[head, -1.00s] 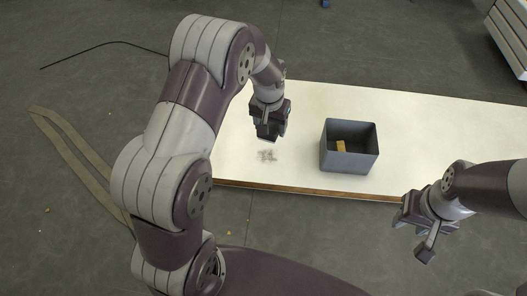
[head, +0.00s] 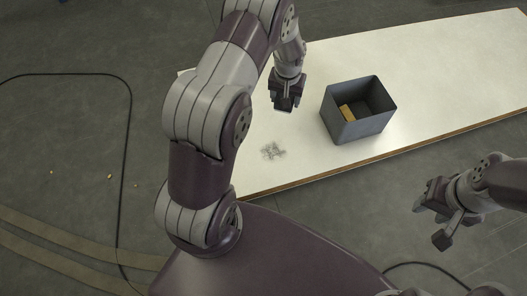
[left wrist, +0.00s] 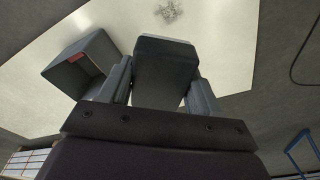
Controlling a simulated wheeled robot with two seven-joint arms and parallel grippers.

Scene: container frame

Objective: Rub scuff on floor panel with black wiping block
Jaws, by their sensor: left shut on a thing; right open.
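The floor panel (head: 430,85) is a long cream board with a brown edge, lying on the grey floor. The scuff (head: 272,151) is a small grey smudge near the panel's front left; it also shows at the top of the left wrist view (left wrist: 169,10). My left gripper (head: 286,98) is shut on the black wiping block (left wrist: 165,62), which is between its fingers. In the head view the block is behind and to the right of the scuff, apart from it. My right gripper (head: 431,212) is open at the lower right, off the panel.
A grey open box (head: 355,125) stands on the panel to the right of the left gripper, with a yellow-brown piece (head: 347,113) inside. A black cable (head: 128,160) and tan strips (head: 60,245) lie on the floor at left. The panel's right part is clear.

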